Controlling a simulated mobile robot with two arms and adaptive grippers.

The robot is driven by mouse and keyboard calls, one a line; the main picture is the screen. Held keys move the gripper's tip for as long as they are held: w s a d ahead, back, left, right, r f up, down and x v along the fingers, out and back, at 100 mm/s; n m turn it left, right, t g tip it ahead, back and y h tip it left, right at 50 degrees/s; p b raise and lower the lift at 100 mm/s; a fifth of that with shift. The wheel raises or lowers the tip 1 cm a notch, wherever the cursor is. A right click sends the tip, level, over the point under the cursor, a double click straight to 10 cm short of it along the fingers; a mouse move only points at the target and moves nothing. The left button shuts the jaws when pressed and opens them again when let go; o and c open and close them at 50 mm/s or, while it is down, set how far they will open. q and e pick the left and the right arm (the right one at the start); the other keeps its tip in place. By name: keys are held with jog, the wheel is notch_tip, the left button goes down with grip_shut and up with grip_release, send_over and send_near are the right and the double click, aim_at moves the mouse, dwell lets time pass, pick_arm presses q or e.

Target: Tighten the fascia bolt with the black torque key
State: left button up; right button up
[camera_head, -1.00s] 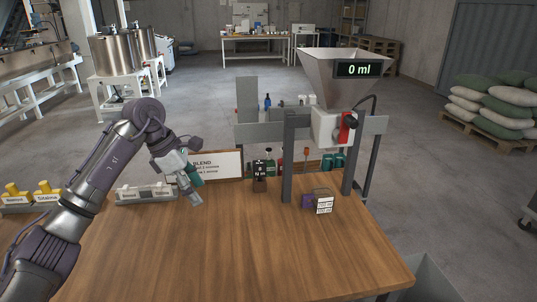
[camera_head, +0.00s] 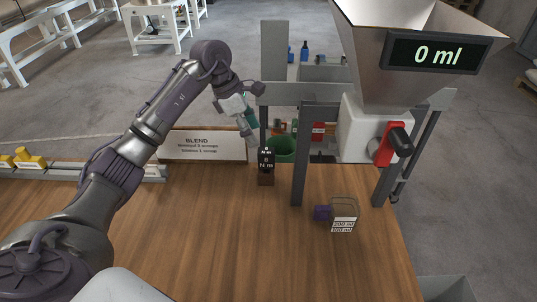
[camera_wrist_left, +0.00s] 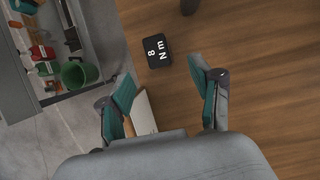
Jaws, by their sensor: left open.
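My left gripper (camera_head: 249,132) is above and slightly left of the key, pointing down. In the wrist view its two teal-padded fingers (camera_wrist_left: 160,76) are apart with nothing between them. I cannot make out the fascia bolt. My right gripper is not in view.
A hopper (camera_head: 400,50) reading 0 ml stands on grey posts right of the key, with a red valve (camera_head: 383,146). A BLEND sign (camera_head: 203,147) is at left. A small labelled jug (camera_head: 343,214) sits at right. A green bin (camera_head: 281,148) is behind. The front table (camera_head: 220,240) is clear.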

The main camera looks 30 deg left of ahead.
aim_at(264, 151)
pick_arm(q)
jog(key=x, duration=0.4)
jog(key=shift+p, duration=0.3)
jog(key=shift+w+d+f, duration=0.2)
jog(key=shift+f, duration=0.25)
jog(key=p+x, duration=0.2)
jog(key=x, duration=0.1)
jog(key=shift+f, duration=0.3)
jog(key=shift+w+d+f, duration=0.15)
jog(key=shift+w+f, duration=0.05)
jog(key=shift+f, duration=0.25)
grip_shut()
